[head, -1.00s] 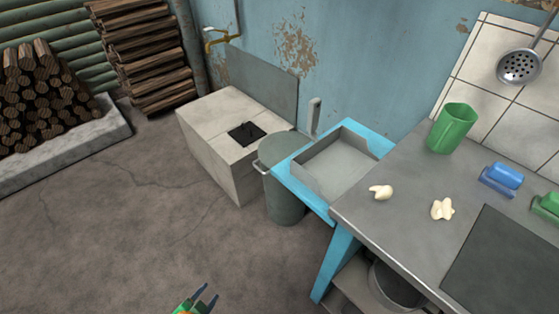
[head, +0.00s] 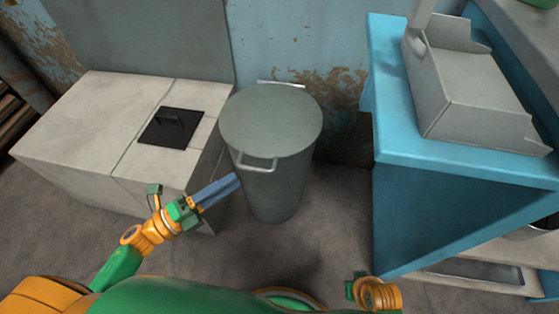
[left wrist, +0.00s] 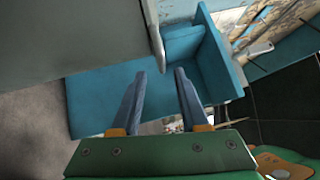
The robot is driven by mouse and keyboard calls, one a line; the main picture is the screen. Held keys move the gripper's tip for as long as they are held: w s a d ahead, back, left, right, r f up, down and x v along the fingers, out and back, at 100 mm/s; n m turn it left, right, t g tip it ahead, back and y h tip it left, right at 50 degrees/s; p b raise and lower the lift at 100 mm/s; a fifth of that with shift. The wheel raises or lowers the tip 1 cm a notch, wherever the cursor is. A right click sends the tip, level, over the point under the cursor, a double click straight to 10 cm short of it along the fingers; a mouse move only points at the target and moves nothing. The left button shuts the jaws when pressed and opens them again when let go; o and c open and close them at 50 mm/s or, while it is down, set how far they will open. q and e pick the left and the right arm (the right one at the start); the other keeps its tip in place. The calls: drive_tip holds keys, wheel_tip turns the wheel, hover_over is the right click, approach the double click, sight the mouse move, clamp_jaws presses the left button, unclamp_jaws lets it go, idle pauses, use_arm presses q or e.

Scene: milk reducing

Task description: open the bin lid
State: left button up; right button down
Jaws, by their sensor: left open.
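The bin (head: 275,185) is a grey-green round can standing on the floor between the pale stove block and the blue table. Its flat round lid (head: 270,115) is down on top, with a metal handle (head: 258,163) at the near rim and a lighter bar at the far rim. My left gripper (head: 237,182) is beside the bin's near left side, below the handle; I cannot tell whether it touches. A grey surface, likely the bin, fills that view's upper left.
The stove block (head: 85,115) with a black hatch (head: 171,127) stands close left of the bin. The blue table (head: 450,205) with a grey tray (head: 480,100) stands to the right. Part of my right arm shows at the bottom. Floor shows between bin and table.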

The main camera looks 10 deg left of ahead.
sight(255, 168)
use_arm(q)
drive_tip(key=x, duration=0.7)
drive_tip(key=shift+d+r, duration=0.1)
drive_tip(key=shift+d, duration=0.05)
drive_tip(key=shift+s, duration=0.1)
clamp_jaws()
idle(1.0)
